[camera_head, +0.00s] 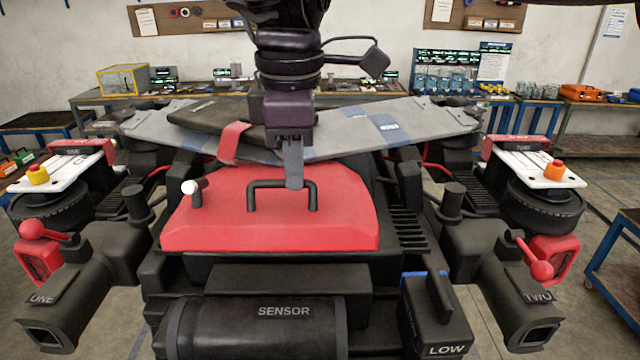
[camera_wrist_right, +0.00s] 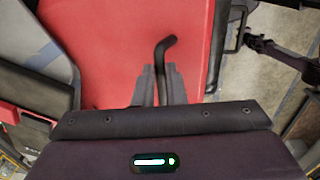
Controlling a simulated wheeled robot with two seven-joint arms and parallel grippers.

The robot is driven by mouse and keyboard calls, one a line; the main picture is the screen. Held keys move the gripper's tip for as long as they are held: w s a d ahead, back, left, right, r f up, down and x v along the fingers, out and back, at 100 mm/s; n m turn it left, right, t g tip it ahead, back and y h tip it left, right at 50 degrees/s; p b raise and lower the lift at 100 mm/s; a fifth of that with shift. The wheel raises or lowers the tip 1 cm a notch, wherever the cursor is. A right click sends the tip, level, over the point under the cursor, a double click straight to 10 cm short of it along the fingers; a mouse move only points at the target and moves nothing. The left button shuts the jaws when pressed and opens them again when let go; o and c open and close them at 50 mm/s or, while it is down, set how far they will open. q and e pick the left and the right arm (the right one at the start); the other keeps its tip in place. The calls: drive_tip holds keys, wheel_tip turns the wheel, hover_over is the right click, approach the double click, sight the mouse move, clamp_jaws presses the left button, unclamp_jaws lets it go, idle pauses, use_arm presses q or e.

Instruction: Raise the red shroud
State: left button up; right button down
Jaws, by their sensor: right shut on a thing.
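The red shroud (camera_head: 220,232) lies on top of the drone's black body in the middle of the head view. A black bar handle (camera_head: 256,184) stands on it. My right gripper (camera_head: 294,182) comes down from above and is shut on the handle at its right part. In the right wrist view the two grey fingers (camera_wrist_right: 160,88) are on either side of the black handle (camera_wrist_right: 165,48), with the red shroud (camera_wrist_right: 115,45) behind. The shroud appears seated on the body. My left gripper is not in view.
Grey folded drone arms (camera_head: 425,122) lie just behind the shroud, with a red strap (camera_head: 234,142) near it. A white-tipped knob (camera_head: 194,188) stands at its left. A black LOW block (camera_head: 432,315) and SENSOR cylinder (camera_head: 262,325) are in front.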

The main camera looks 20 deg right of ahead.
drive_tip(key=shift+w+d+r, duration=0.25)
drive_tip(key=shift+w+r, duration=0.1)
drive_tip(key=shift+r, duration=0.2)
drive_tip(key=shift+w+a+r, duration=0.1)
drive_tip(key=shift+r, duration=0.1)
drive_tip(key=c, duration=1.8)
unclamp_jaws()
drive_tip(key=shift+o, duration=1)
drive_tip(key=shift+w+f, duration=0.1)
drive_tip(key=shift+w, duration=0.15)
drive_tip(key=shift+o, duration=0.5)
drive_tip(key=shift+w+f, duration=0.1)
drive_tip(key=shift+w, duration=0.15)
drive_tip(key=shift+w+d, duration=0.1)
drive_tip(key=shift+d, duration=0.1)
drive_tip(key=shift+s+a, duration=0.1)
drive_tip(key=shift+s, duration=0.2)
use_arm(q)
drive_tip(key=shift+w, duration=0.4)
